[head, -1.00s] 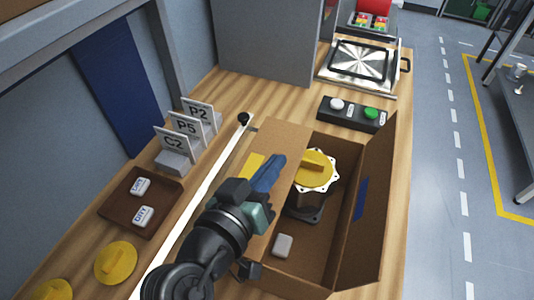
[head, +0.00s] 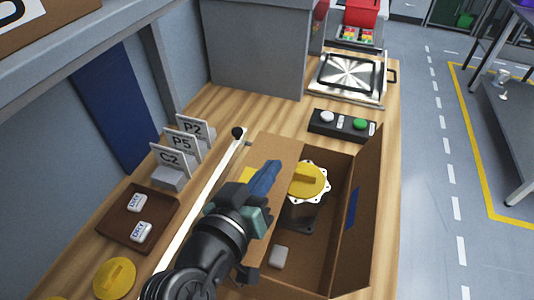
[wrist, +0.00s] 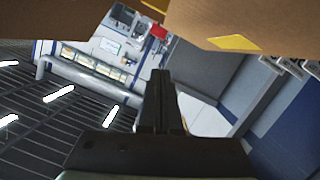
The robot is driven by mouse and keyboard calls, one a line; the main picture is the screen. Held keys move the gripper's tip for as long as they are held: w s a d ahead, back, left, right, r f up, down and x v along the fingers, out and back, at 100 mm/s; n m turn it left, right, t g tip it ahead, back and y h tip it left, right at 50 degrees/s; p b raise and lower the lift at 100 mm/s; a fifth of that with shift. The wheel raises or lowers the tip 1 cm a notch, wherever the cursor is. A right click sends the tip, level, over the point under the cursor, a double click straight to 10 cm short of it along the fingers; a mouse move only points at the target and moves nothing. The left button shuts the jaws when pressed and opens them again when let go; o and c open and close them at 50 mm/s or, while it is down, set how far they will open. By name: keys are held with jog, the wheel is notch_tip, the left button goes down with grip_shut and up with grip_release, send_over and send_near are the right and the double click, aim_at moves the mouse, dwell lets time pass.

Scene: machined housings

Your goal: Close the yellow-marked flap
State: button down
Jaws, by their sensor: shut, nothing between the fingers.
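The yellow-marked flap (head: 285,150) is a cardboard flap on the left side of an open box (head: 325,240). In the head view it slants beside the opening, and its exact angle is hard to judge. Its yellow mark (head: 248,201) is partly hidden by my gripper (head: 268,174). My gripper is shut and empty, with its blue-grey fingers in front of the flap; I cannot tell whether they touch it. In the wrist view the closed fingers (wrist: 160,78) point below the cardboard, with the yellow mark (wrist: 232,42) up and to the right.
A blue-marked flap (head: 366,205) stands up on the box's right. A yellow-topped housing (head: 308,181) and a pale block (head: 278,256) are inside. A button box (head: 342,125) lies behind. Sign holders (head: 172,170) and a brown tray (head: 160,205) are left.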

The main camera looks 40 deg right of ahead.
jog(key=shift+s+a+r, duration=0.4)
jog(key=shift+a+r, duration=0.15)
jog(key=shift+a, duration=0.1)
jog(key=shift+s+a+r, duration=0.4)
jog(key=shift+a+r, duration=0.1)
jog(key=shift+a, duration=0.1)
jog(key=b+v, duration=0.1)
jog(key=v, duration=0.6)
jog(key=shift+s, duration=0.35)
jog(key=shift+d+r, duration=0.15)
